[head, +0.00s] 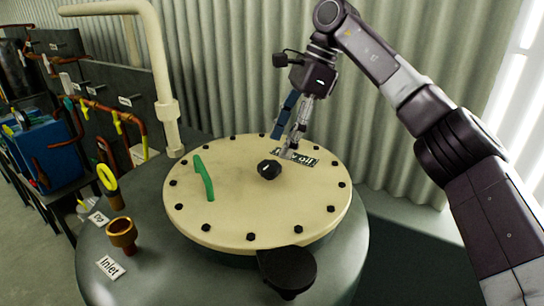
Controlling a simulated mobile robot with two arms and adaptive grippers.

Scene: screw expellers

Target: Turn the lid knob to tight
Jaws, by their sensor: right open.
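The cream round lid (238,215) lies on a large grey-green tank, with several dark bolts around its rim. A small black knob (268,170) stands near the middle of the lid. A larger black disc-shaped part (288,268) sits at the lid's front edge. I cannot tell from the picture which way the knob is set. My right gripper (282,145) reaches down from the upper right, its fingers open. Its fingertips are just behind and right of the black knob, apparently not around it. My left gripper is not in view.
A label reading "oil" (298,157), partly hidden, lies behind the knob. A brass cup (122,234), a yellow-handled valve (107,184) and an "Inlet" label (111,267) are at left. A cream pipe (160,70) rises behind.

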